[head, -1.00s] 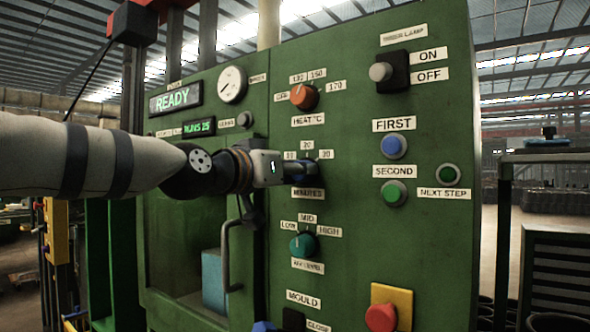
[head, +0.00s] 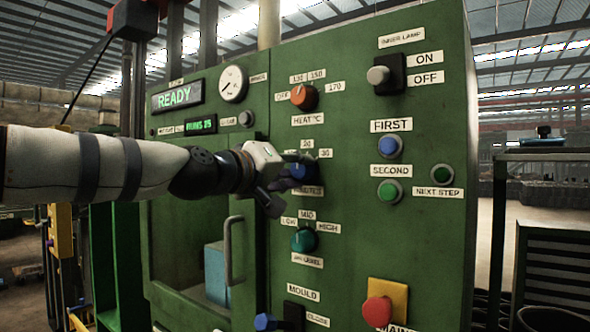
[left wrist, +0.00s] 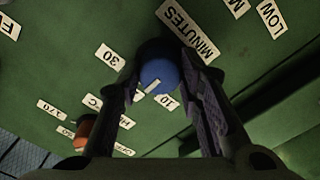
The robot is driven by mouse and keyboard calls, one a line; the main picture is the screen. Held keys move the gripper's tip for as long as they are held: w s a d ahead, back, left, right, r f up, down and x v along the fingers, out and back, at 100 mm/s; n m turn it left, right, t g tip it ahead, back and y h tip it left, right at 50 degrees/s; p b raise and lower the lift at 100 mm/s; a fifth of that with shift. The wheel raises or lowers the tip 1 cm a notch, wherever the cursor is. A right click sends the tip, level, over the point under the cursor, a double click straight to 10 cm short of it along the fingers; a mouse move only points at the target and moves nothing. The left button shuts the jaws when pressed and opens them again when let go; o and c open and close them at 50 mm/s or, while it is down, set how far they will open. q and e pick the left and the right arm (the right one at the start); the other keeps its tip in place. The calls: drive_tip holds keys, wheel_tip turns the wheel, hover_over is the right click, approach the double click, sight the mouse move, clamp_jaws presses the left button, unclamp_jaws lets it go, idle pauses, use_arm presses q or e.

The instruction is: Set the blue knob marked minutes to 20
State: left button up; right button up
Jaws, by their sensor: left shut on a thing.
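The blue minutes knob (head: 302,171) is on the green panel, between the MINUTES label below it and the 20 label (head: 307,143) above. My left gripper (head: 288,172) comes in from the left and is shut on the knob, its body tilted. In the left wrist view the two dark fingers (left wrist: 160,84) lie either side of the blue knob (left wrist: 157,72). The knob's white mark points lower left, between the 30 label (left wrist: 110,57) and the 10 label (left wrist: 167,102). The 20 label there is mostly or wholly hidden by a finger. My right gripper is out of view.
The orange heat knob (head: 304,97) is above and the teal air-level knob (head: 303,240) below. A door handle (head: 231,250) juts out under my left arm. Blue and green buttons (head: 389,147) and a red button (head: 378,311) are to the right.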

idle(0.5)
use_arm(q)
drive_tip(key=o, duration=1.2)
drive_tip(key=shift+c, duration=0.2)
drive_tip(key=v, duration=1.2)
